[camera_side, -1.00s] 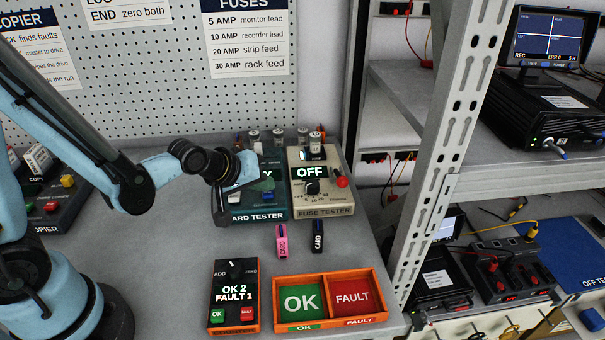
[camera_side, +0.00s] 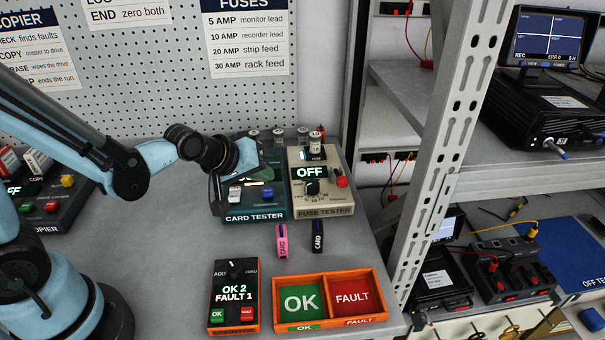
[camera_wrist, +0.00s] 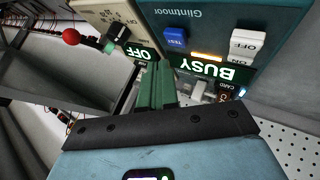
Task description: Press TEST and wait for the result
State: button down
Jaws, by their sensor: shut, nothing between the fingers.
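The teal card tester (camera_side: 254,208) stands at the back of the bench. The wrist view shows its display (camera_wrist: 215,69) reading BUSY, upside down, with a lit amber bar (camera_wrist: 207,55) beside it. My gripper (camera_wrist: 157,82) is shut and empty, over the tester's rear part beside the display, apart from the TEST button. In the side view my gripper hides part of the display.
The beige fuse tester (camera_side: 322,200), reading OFF, stands right beside it. An orange OK/FAULT tray (camera_side: 277,308) and counter box (camera_side: 233,290) are nearer. A metal rack post (camera_side: 450,150) rises at right.

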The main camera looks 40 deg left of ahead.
aim_at(263, 193)
jog(key=shift+r, duration=2.15)
jog(key=s+a+r+m+g, duration=0.1)
jog(key=s+r+m+g, duration=0.1)
jog(key=s+m, duration=0.6)
jog(key=s, duration=0.2)
jog(key=shift+s+a, duration=0.25)
jog(key=shift+s, duration=0.15)
